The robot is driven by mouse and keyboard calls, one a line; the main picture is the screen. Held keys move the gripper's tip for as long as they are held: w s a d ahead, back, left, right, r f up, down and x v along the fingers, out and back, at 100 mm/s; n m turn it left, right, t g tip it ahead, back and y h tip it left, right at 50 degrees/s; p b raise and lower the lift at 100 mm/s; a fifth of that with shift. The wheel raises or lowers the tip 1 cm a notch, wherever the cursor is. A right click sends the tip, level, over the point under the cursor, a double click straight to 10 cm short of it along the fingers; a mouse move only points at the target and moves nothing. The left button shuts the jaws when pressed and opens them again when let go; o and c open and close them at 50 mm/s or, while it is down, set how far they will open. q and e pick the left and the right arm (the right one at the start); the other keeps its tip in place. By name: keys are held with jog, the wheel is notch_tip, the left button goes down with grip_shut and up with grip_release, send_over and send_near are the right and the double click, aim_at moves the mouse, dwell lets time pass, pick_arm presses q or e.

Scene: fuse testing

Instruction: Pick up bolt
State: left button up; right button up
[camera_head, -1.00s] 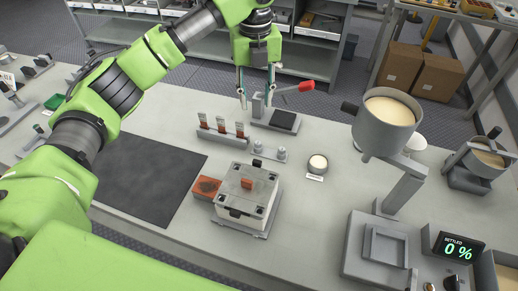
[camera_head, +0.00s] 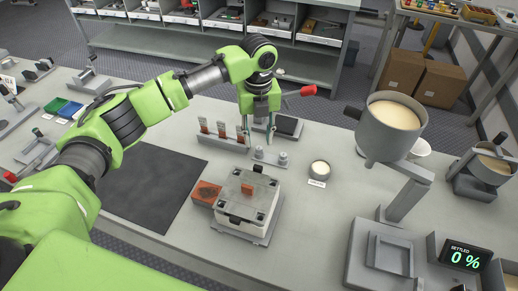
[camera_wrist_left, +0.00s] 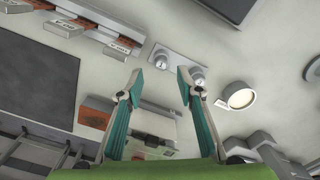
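Two small grey metal bolts stand on a light plate (camera_head: 271,160) on the bench, the left bolt (camera_head: 259,152) and the right bolt (camera_head: 283,158). In the left wrist view, the left bolt (camera_wrist_left: 159,62) shows just beyond the gap between the fingertips, and the right bolt (camera_wrist_left: 197,75) is close by the right fingertip, partly covered. My left gripper (camera_head: 260,142) points down above the plate. It is open, with nothing between its fingers; it also shows in the left wrist view (camera_wrist_left: 160,77). My right gripper is out of view.
A rack with upright fuses (camera_head: 222,133) stands left of the bolts. A box-shaped fixture (camera_head: 247,203) with an orange block stands in front. A red-handled clamp (camera_head: 308,90) is behind, and a round white-topped cup (camera_head: 319,168) is on the right.

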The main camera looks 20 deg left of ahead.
aim_at(259, 149)
pick_arm(q)
notch_tip(259, 149, down, 4)
jog(key=shift+w+f+p, duration=0.1)
jog(key=shift+p, duration=0.25)
grip_shut()
jog(key=shift+r, duration=0.2)
